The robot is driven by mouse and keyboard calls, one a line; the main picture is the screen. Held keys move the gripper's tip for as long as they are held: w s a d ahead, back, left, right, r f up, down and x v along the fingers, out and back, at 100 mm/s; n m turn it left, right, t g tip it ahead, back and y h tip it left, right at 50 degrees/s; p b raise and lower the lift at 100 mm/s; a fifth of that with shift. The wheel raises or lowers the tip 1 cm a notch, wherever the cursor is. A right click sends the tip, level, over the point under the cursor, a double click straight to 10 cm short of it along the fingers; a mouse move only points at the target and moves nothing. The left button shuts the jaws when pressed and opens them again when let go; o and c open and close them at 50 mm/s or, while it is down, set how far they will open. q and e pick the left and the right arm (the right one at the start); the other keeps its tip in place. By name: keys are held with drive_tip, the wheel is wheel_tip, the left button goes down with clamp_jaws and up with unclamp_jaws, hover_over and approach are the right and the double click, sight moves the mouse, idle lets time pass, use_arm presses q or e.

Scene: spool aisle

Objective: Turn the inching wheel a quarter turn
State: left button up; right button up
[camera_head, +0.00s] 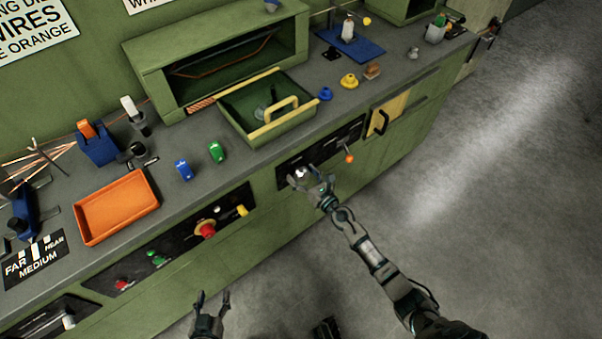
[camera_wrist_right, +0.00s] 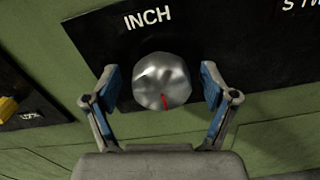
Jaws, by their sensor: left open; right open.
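The inching wheel is a round silver knob (camera_wrist_right: 162,80) with a red mark at its lower edge, below the word INCH on a black panel (camera_wrist_right: 95,45). In the head view the knob (camera_head: 300,174) is small and partly covered by my right gripper (camera_head: 309,182). In the right wrist view my right gripper (camera_wrist_right: 162,98) is open, one blue-padded finger on each side of the knob, with gaps showing at both sides. My left gripper (camera_head: 212,304) is open and empty at the bottom of the head view, low in front of the cabinet.
A red button (camera_head: 205,229) and yellow switch (camera_head: 242,211) are on the panel to the left. An orange-tipped lever (camera_head: 349,158) sits right of the knob. An orange tray (camera_head: 116,206) and a green tote (camera_head: 268,106) stand on the counter. The floor at right is clear.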

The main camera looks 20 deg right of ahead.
drive_tip(key=shift+w+a, duration=0.1)
drive_tip(key=shift+w, duration=0.05)
use_arm(q)
drive_tip(key=shift+d+r, duration=0.1)
drive_tip(key=shift+w+d, duration=0.1)
use_arm(e)
drive_tip(key=shift+d, duration=0.2)
drive_tip(key=shift+c, duration=0.2)
drive_tip(key=shift+d, duration=0.1)
drive_tip(key=c, duration=1.1)
drive_tip(key=shift+r, duration=0.1)
